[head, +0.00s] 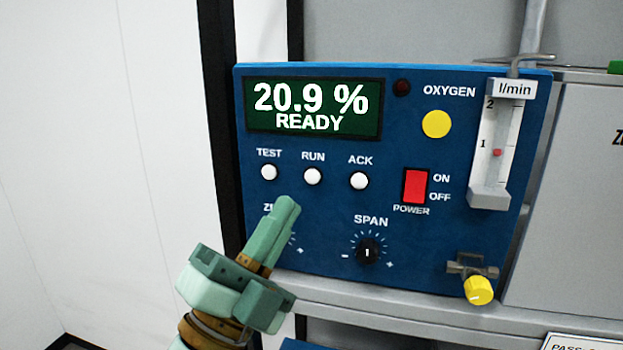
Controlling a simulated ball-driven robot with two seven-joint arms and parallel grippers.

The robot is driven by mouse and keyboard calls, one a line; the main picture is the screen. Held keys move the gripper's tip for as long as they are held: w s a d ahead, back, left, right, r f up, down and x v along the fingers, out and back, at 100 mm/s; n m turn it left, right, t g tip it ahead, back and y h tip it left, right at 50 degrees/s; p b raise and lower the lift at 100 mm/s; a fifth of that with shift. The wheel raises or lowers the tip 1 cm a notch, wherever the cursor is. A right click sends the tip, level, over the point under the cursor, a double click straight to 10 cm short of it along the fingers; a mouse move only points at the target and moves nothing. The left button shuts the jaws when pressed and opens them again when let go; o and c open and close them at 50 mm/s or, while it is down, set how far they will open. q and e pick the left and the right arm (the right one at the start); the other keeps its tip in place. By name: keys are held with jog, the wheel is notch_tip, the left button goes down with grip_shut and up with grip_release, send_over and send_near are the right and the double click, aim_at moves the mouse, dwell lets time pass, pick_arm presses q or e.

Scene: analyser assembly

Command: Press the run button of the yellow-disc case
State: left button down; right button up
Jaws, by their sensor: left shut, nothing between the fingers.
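The blue case (440,240) has a yellow disc (436,124) under the word OXYGEN. Its display (312,108) reads "20.9 % READY". The round white run button (312,176) sits under the label RUN, between the test button (269,172) and the ack button (359,181). My left gripper (287,207) is shut and empty. In the picture its fingertips are just below and left of the run button, and the gripper covers most of the zero knob and its label. I cannot tell how far the tips are from the panel. My right gripper is not in view.
A red power switch (415,186), a span knob (367,250), a flow meter (496,145) and a yellow valve knob (479,290) are on the case. The case stands on a grey shelf (400,308). A grey unit (580,200) stands to the right. The left side is open before a white wall.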

aim_at(312, 177)
pick_arm(q)
jog(key=shift+w+d+b, duration=0.2)
jog(key=shift+w+d, duration=0.15)
jog(key=shift+w, duration=0.8)
jog(key=shift+w+d+b, duration=0.25)
jog(key=shift+w+d, duration=0.15)
jog(key=shift+w, duration=0.7)
jog(key=shift+w+d+b, duration=0.2)
jog(key=shift+w+d, duration=0.15)
jog(key=shift+w, duration=0.8)
jog(key=shift+w, duration=0.1)
jog(key=shift+w+d, duration=0.1)
jog(key=shift+w, duration=0.2)
jog(key=shift+w+d, duration=0.1)
jog(key=shift+w, duration=0.3)
jog(key=shift+s, duration=0.1)
jog(key=shift+s+a+p, duration=0.25)
jog(key=shift+s+p, duration=0.05)
jog(key=shift+s, duration=0.4)
